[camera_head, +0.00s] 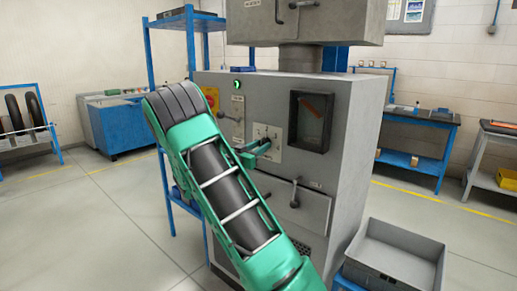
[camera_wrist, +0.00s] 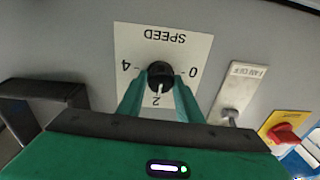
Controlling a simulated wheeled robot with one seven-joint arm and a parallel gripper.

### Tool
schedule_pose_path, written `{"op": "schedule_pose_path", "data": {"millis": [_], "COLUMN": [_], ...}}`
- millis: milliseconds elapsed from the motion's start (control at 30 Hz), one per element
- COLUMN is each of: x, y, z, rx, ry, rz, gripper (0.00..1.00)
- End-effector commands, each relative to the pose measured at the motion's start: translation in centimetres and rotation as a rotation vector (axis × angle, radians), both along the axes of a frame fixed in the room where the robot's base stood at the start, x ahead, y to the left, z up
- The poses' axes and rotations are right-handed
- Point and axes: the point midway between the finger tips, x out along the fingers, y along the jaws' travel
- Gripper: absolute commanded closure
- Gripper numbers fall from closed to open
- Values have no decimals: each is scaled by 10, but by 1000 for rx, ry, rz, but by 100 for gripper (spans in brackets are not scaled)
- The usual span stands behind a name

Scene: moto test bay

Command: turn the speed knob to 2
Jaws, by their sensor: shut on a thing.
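The speed knob (camera_wrist: 160,73) is black and round, on a white SPEED plate (camera_wrist: 187,42) that appears upside down in the wrist view. The plate is marked 0 at right, 4 at left and 2 below the knob. The knob's white pointer line points down at the 2. My gripper (camera_wrist: 160,84) is shut on the knob, with one green finger on each side of it. In the head view my gripper (camera_head: 255,152) reaches the white plate (camera_head: 268,134) on the grey machine's front; the knob is mostly hidden there by the fingers.
The grey machine (camera_head: 340,85) carries a dark gauge window (camera_head: 310,122) right of the plate and a lever handle (camera_head: 295,193) below. A FAN OFF switch (camera_wrist: 233,112) and a red knob (camera_wrist: 284,133) sit nearby. A grey crate (camera_head: 395,255) stands at lower right.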

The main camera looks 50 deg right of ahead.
Motion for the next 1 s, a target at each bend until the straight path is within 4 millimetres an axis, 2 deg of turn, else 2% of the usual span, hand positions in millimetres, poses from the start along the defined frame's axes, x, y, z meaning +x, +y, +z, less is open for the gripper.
{"op": "schedule_pose_path", "data": {"millis": [200,233,300,667,867,1000], "x": [5,5,4,2,-1,-4], "y": [4,4,3,5,31,59], "z": [-5,-5,-4,-2,-4,-7], "rx": [8,8,7,3,2,3], "ry": [3,3,3,2,3,3], "rz": [12,12,11,5,8,10], "gripper": [90,63,49,49,49,49]}}
